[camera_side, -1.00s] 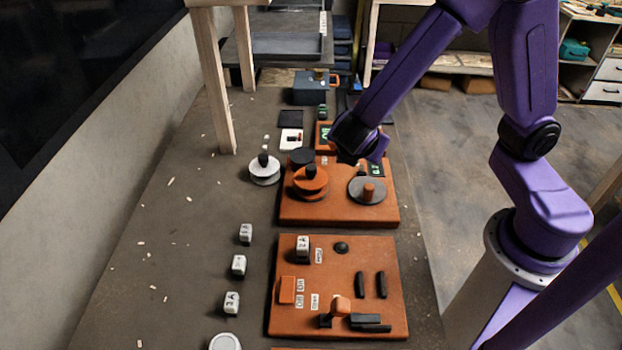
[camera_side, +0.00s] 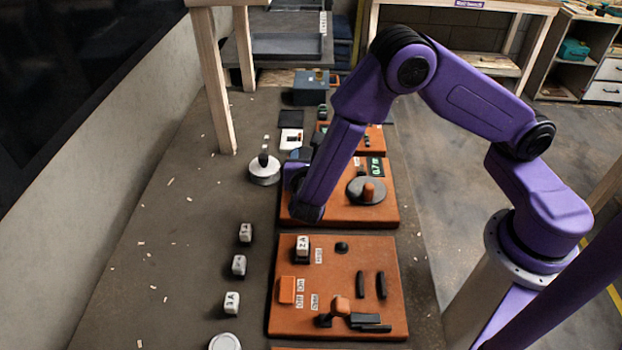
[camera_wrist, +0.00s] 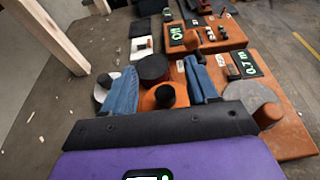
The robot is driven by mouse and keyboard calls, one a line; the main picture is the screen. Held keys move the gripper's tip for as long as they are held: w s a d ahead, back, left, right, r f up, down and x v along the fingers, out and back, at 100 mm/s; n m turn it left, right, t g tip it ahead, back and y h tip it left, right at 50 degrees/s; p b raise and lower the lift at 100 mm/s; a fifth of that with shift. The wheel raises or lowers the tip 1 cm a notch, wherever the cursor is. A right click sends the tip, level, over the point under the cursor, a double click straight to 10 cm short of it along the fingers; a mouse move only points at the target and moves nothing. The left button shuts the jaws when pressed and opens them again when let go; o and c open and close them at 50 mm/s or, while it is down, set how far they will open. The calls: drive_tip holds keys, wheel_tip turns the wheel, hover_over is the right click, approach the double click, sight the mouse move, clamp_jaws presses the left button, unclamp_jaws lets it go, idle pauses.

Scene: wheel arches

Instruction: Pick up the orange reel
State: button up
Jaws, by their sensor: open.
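The orange reel (camera_wrist: 150,101) with its black knob (camera_wrist: 165,95) shows in the wrist view, low between my two blue fingers. In the side view my arm hides it. My gripper (camera_wrist: 160,66) is open, its fingers apart to the left and right of the reel. I cannot tell if they touch it. In the side view my gripper (camera_side: 294,176) is partly hidden and hangs over the left side of the far orange board (camera_side: 340,212).
A dark reel (camera_wrist: 153,67) lies just beyond the orange reel. A white reel (camera_side: 264,174) stands left of the board. A grey disc (camera_side: 357,194) with an orange peg is at right. The near board (camera_side: 370,255) carries blocks and bars. White cubes (camera_side: 238,265) stand at left.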

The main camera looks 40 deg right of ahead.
drive_tip(key=shift+f, duration=0.4)
wheel_tip(320, 180, down, 2)
drive_tip(key=shift+f, duration=0.15)
drive_tip(key=shift+x, duration=1.05)
drive_tip(key=shift+w+d+f, duration=0.3)
drive_tip(key=shift+w, duration=0.05)
clamp_jaws()
drive_tip(key=shift+r, duration=0.1)
